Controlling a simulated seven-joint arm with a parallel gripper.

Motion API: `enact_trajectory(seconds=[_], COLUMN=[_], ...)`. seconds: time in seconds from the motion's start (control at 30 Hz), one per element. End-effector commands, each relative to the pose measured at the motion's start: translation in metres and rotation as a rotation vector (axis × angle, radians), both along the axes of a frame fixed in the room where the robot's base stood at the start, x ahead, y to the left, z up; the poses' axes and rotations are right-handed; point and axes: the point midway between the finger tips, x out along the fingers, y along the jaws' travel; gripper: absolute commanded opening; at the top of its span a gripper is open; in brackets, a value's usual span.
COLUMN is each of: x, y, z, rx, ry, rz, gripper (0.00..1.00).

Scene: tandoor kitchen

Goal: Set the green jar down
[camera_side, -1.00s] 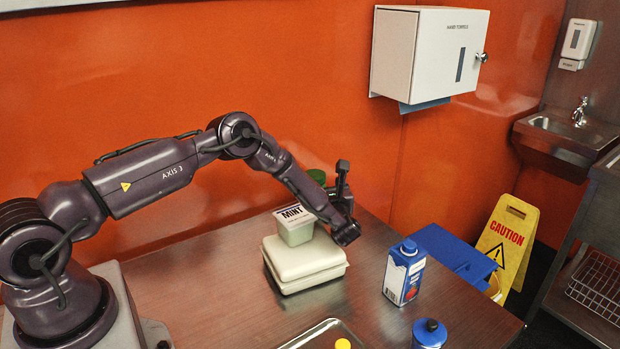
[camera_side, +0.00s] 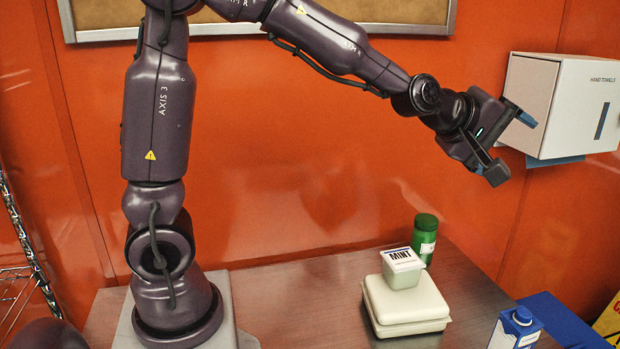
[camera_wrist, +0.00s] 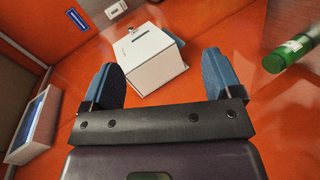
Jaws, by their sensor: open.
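The green jar (camera_side: 427,228) stands upright behind the mint tub (camera_side: 403,275), which sits on a closed pale food box (camera_side: 405,312). A green cylinder with a white label (camera_wrist: 290,52), likely the jar, shows at the right there.
A white towel dispenser (camera_side: 575,108) hangs on the orange wall close behind my gripper. A blue-and-white carton (camera_side: 516,328) stands at the table's front right, beside a blue bin (camera_side: 565,322). The table (camera_side: 300,300) is clear left of the food box.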

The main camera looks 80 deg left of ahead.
Motion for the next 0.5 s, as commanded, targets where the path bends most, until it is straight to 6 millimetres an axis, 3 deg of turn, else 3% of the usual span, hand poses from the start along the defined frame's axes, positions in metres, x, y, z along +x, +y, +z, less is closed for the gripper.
enact_trajectory(seconds=[0.03, 0.1, 0.3, 0.4, 0.5], x=[-0.029, -0.07, -0.189, -0.236, -0.267], y=[-0.004, -0.006, 0.003, 0.011, 0.016], z=[0.009, 0.011, -0.004, -0.017, -0.027], rx=[0.123, 0.301, 0.734, 0.875, 0.96], ry=[0.045, 0.126, 0.348, 0.432, 0.49], rz=[-0.087, -0.216, -0.585, -0.737, -0.848], gripper=[0.85, 0.85, 0.85, 0.85, 0.85])
